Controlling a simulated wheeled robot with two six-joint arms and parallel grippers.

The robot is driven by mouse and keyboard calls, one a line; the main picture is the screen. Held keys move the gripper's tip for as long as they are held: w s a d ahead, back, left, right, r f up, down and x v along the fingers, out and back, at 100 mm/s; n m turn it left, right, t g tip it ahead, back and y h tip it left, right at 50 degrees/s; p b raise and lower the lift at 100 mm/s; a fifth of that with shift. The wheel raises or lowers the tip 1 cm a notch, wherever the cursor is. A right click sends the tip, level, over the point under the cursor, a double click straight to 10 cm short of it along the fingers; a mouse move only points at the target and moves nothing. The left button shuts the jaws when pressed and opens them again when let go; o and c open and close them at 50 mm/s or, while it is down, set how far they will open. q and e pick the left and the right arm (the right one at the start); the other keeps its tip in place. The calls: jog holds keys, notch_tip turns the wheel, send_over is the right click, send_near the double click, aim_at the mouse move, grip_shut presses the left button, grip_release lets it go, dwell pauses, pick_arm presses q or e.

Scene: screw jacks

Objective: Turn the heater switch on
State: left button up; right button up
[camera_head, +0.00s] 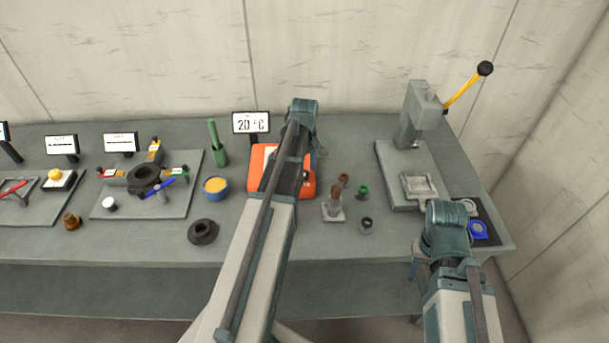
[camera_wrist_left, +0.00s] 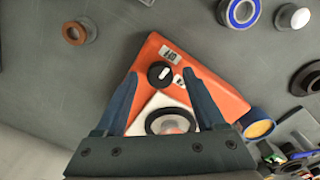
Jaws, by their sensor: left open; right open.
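The orange heater (camera_head: 308,180) stands on the bench, partly hidden by my left arm in the head view. In the left wrist view its orange case (camera_wrist_left: 222,93) carries a round black switch knob (camera_wrist_left: 160,74) with a white mark, small white labels beside it, and a white plate (camera_wrist_left: 181,105) with a black ring. A display (camera_head: 251,123) behind it reads 20 °C. My left gripper (camera_wrist_left: 159,73) is open above the heater, one finger on each side of the knob. I cannot tell if they touch it. My right gripper (camera_head: 445,232) is open near the bench's right front corner.
A press with a yellow lever (camera_head: 461,94) stands at the right. A blue pot (camera_head: 215,189), a green tool (camera_head: 217,146) and a dark ring (camera_head: 202,232) lie left of the heater. Small parts (camera_head: 334,208) stand to its right. The front middle of the bench is fairly clear.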

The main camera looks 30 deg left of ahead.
pick_arm(q)
jog(key=shift+c, duration=0.2)
grip_shut()
dwell(0.4)
jog(key=m, duration=1.4)
jog(key=shift+s+m, duration=0.1)
jog(key=shift+m, duration=1.8)
